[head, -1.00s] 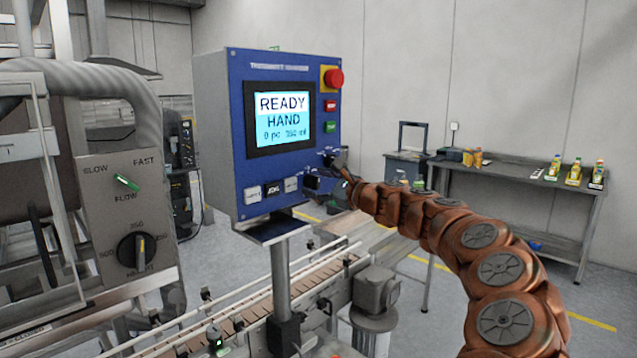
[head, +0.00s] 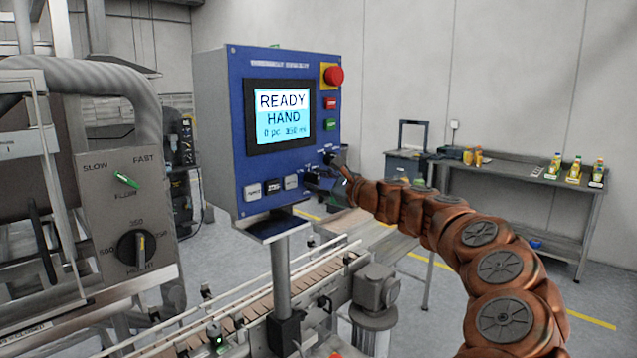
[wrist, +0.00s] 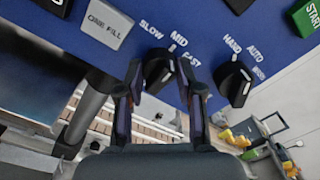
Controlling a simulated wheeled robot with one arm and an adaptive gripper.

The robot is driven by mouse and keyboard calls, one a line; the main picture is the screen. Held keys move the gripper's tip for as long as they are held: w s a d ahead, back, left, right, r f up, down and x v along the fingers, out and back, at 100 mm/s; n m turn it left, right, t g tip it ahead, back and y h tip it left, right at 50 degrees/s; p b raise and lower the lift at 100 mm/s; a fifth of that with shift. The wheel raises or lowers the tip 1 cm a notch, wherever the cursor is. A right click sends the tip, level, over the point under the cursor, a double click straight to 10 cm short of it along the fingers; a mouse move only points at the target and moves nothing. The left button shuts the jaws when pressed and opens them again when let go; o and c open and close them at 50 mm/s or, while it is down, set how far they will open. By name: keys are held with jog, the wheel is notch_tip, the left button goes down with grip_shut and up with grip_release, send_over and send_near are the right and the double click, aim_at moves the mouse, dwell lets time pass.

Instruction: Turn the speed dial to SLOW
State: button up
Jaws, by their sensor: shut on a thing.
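The speed dial (wrist: 160,72) is a black knob on the blue control panel (head: 236,130), with SLOW, MID and FAST printed around it. A white mark on it appears to point up near MID, but the fingers partly crowd it. My gripper (wrist: 161,78) has one finger on each side of the knob and is shut on it. In the head view my gripper (head: 330,172) is at the panel's lower right corner, where the dial is mostly hidden by the gripper and wrist.
The mode selector (wrist: 234,82) with HAND and AUTO is close to the right finger. The ONE FILL button (wrist: 107,24) is to the left and the green START button (wrist: 304,16) at upper right. A conveyor (head: 262,297) runs below the panel.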

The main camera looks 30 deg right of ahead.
jog(key=shift+f, duration=0.1)
jog(key=n+b, duration=0.2)
jog(key=b, duration=0.1)
jog(key=n+b, duration=0.1)
jog(key=b, duration=0.1)
jog(key=shift+f+n, duration=0.25)
jog(key=shift+n, duration=0.15)
jog(key=n+b, duration=0.2)
jog(key=b, duration=0.1)
jog(key=n+b, duration=0.2)
jog(key=shift+r+n+b, duration=0.2)
jog(key=shift+n+b, duration=0.1)
jog(key=shift+n, duration=0.1)
jog(key=shift+r+n, duration=0.15)
jog(key=shift+n, duration=0.15)
jog(key=o, duration=1.1)
jog(key=shift+o, duration=0.2)
jog(key=shift+s, duration=0.15)
